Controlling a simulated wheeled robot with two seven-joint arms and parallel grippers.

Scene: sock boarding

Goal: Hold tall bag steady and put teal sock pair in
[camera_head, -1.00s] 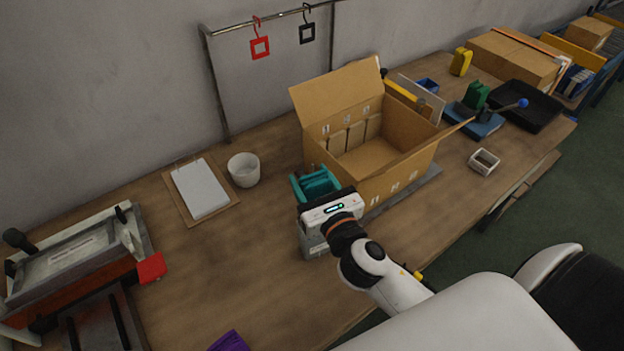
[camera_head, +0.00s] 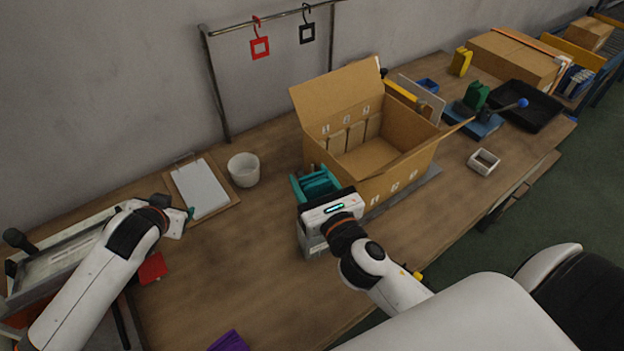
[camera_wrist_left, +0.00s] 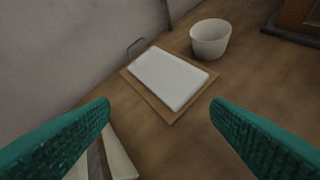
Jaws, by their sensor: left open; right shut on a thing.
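My right gripper (camera_head: 316,186) is just left of the open cardboard box, above the table. It is shut on a dark teal bundle that looks like the teal sock pair; its outline is hard to part from the teal fingers. My left gripper (camera_head: 188,214) is at the left, by the clipboard. In the left wrist view its teal fingers (camera_wrist_left: 160,108) are wide apart with nothing between them. I cannot make out a tall bag in either view.
The cardboard box (camera_head: 415,130) has its flaps up. A clipboard with white paper (camera_head: 202,188) and a white cup (camera_head: 244,170) stand at the back. A purple thing (camera_head: 228,341) lies at the front edge. The table between my arms is clear.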

